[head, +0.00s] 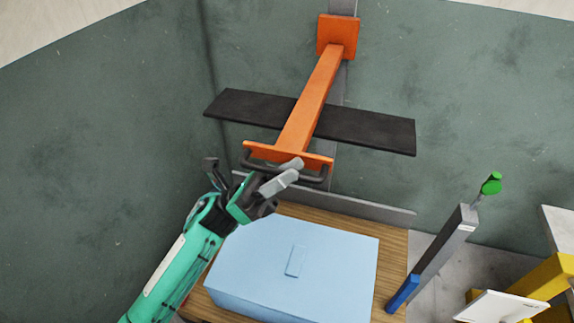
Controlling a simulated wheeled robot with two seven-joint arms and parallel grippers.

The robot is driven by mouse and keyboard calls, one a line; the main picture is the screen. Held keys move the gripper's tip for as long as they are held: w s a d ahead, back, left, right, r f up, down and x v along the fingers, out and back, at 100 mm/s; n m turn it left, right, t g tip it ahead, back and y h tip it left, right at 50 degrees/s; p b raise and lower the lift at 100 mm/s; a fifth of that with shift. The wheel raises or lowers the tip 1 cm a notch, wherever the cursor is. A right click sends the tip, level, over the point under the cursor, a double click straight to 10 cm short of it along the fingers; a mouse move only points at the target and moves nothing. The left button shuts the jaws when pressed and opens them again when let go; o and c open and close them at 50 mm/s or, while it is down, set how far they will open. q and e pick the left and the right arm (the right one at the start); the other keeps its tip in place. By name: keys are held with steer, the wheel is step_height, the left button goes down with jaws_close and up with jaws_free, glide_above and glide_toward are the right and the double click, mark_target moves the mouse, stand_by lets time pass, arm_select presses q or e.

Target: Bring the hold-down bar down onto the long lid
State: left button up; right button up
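The hold-down bar is an orange arm (312,95) with a black crosswise plank (370,130), raised above the work area. At its near end is an orange plate (262,151) with a dark U-shaped handle (318,180). Below lies a light blue block (335,255) with a small raised tab on top, apparently the long lid. It is clear of the bar. My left gripper (284,173) is at the handle, its grey fingers close together on either side of the handle rod and apparently shut on it. My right gripper is not in view.
The blue block rests on a wooden board (397,250) with a grey strip (375,209) behind it. A grey post (445,247) with a green knob (491,183) and a blue end leans at the right. Yellow parts (540,280) stand at lower right. Green-grey walls close off the back and left.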

arm_select(q)
steer(key=shift+d+r, duration=0.1)
jaws_close()
